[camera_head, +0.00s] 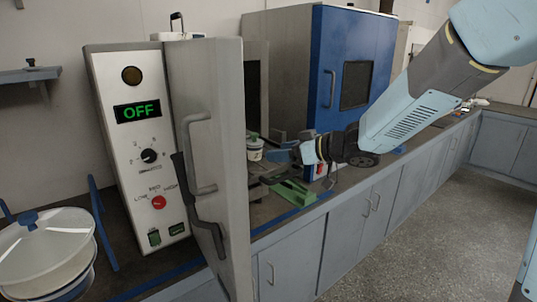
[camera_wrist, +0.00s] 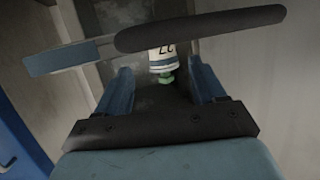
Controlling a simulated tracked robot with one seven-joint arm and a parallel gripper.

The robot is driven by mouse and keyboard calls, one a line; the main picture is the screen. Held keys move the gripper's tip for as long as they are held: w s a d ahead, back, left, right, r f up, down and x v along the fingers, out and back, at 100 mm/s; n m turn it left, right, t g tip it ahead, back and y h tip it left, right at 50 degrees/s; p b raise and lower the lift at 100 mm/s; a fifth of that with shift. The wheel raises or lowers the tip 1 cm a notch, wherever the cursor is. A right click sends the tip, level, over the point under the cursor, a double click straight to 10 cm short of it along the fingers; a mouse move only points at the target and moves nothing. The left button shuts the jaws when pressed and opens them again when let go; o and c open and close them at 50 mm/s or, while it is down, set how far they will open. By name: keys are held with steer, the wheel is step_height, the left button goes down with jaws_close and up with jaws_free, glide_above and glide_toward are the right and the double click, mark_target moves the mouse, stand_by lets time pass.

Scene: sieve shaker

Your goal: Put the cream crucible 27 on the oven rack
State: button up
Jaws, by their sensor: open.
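A dark rounded bar (camera_wrist: 200,28) crosses the wrist view above the fingers; I cannot tell what it belongs to. A green object (camera_head: 292,194) lies near the bench edge. A blue cabinet (camera_head: 340,55) stands behind. A lidded pale container (camera_head: 45,250) is at the left.

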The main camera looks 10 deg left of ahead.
steer(key=s+d+r+m+t+h, duration=0.1)
steer(key=d+r+m+t+h, duration=0.2)
steer(key=d, duration=0.6)
steer(key=d+r+m+t+h, duration=0.25)
steer(key=d+h, duration=0.25)
steer(key=d, duration=0.4)
steer(key=s+d+r+m+t+h, duration=0.15)
steer(key=d+m+h, duration=0.25)
steer(key=d, duration=0.5)
steer(key=s+d+f+m+g, duration=0.2)
steer(key=s+d+g, duration=0.1)
steer(key=s, duration=0.7)
steer(key=s+d+f+m+g+h, duration=0.1)
steer(key=s+d+f+m+g, duration=0.1)
steer(key=s, duration=0.8)
steer(key=shift+s+d+g, duration=0.2)
steer(key=shift+d+g, duration=0.4)
steer(key=shift+g, duration=0.2)
steer(key=shift+c, duration=0.5)
